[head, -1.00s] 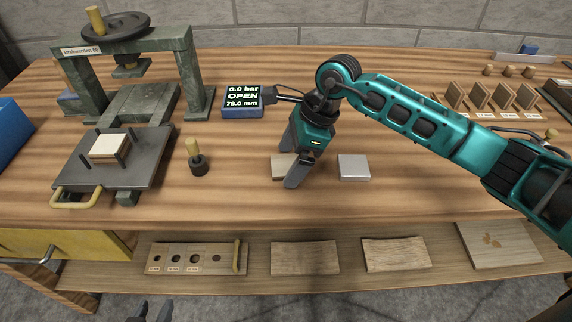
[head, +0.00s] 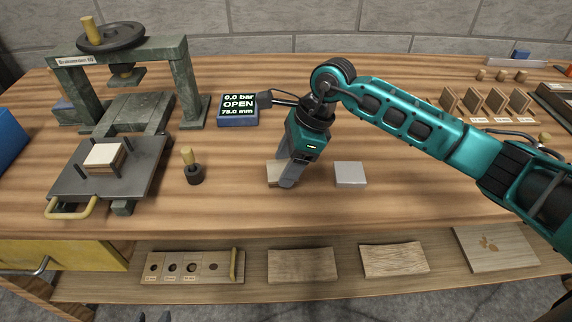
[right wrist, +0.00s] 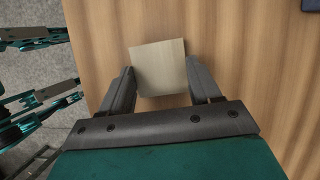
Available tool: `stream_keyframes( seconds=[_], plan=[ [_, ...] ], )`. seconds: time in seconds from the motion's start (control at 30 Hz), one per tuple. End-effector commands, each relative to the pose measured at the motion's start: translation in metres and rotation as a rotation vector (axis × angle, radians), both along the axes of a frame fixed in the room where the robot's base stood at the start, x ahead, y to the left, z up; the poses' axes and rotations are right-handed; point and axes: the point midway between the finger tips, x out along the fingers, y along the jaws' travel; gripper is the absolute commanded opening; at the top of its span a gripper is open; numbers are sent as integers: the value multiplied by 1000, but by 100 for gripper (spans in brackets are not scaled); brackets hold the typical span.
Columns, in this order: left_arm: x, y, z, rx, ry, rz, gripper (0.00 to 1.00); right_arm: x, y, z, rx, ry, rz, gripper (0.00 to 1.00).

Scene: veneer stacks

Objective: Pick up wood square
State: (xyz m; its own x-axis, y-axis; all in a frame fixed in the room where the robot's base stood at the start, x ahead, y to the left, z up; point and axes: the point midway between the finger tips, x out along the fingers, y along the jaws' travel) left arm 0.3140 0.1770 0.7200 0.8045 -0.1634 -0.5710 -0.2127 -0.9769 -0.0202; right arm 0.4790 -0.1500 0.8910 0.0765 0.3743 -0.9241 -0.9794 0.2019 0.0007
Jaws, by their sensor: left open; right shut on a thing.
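A pale wood square (head: 273,171) lies on the bench, partly hidden behind my right gripper (head: 285,178) in the head view. In the right wrist view the wood square (right wrist: 160,66) sits between the two dark fingers of the right gripper (right wrist: 160,85), which is shut on it at its left and right edges. Only the dark tips of my left gripper (head: 153,317) show at the bottom edge of the head view; it is open, away from the bench top.
A light grey square block (head: 350,173) lies just right of the wood square. A dark-based stamp with a wooden handle (head: 194,172) stands to the left. A press (head: 125,100) with a small stack on its plate (head: 72,172) fills the left side. A display (head: 237,111) stands behind.

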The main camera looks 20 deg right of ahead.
Motion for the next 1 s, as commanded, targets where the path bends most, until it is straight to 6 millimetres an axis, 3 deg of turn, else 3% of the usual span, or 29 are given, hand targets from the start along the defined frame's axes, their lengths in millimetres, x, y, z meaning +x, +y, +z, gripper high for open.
stream_keyframes(
  seconds=[0.17, 0.6, 0.8, 1.0],
  plan=[
    [0, 0, 1, 0, 0, 0, 43, 1, 0, 27, 0, -6, 2, 34],
    [0, 0, 5, 0, -1, 0, 43, 1, 1, 148, 2, -8, 1, 34],
    [0, 0, 6, 0, -1, 0, 43, 0, 0, 181, 1, -3, 0, 34],
    [1, 0, 7, 1, -3, 0, 43, 0, 0, 193, 0, -1, 0, 34]
  ],
)
